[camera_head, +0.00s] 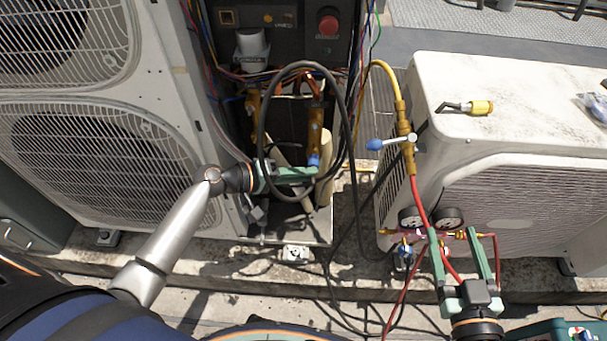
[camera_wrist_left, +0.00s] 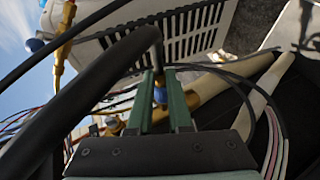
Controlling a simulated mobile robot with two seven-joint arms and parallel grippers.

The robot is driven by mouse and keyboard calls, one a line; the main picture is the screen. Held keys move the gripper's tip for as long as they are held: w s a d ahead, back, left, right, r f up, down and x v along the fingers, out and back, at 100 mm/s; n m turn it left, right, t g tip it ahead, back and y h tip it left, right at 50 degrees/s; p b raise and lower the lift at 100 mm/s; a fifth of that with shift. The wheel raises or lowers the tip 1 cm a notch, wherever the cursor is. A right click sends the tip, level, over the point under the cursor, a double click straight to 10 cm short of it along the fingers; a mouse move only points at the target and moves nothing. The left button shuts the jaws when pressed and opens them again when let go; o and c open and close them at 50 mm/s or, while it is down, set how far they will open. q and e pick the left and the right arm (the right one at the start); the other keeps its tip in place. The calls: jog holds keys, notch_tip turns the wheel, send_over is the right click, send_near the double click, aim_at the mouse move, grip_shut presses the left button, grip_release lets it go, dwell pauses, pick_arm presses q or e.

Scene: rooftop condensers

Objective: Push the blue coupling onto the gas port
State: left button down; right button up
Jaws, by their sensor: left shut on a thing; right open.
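The blue coupling (camera_head: 313,161) is at the lower end of a brass valve (camera_head: 315,130) inside the open unit. My left gripper (camera_head: 308,172) is shut on it. In the left wrist view the blue coupling (camera_wrist_left: 160,96) shows between the two green fingers (camera_wrist_left: 159,108), with brass just beyond. I cannot tell whether the coupling is seated on the gas port; the port itself is hidden. A black hose (camera_head: 261,140) loops around this area and crosses in front of the wrist view. My right gripper (camera_head: 458,254) is open in front of the gauge manifold (camera_head: 425,235).
Another brass valve (camera_head: 255,115) stands left in the unit. A brass fitting with a blue handle (camera_head: 375,144) hangs on the yellow hose (camera_head: 382,66). A white condenser (camera_head: 500,80) bears a yellow-handled tool (camera_head: 480,107). Red and black hoses hang around my right gripper.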

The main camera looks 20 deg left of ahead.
pick_arm(q)
jog(key=shift+w, duration=0.15)
jog(key=shift+r, duration=0.1)
jog(key=c, duration=0.8)
grip_release()
jog(key=shift+o, duration=0.2)
jog(key=s+d+p, duration=0.2)
jog(key=s, duration=0.5)
jog(key=shift+s+p, duration=0.15)
jog(key=shift+p, duration=0.25)
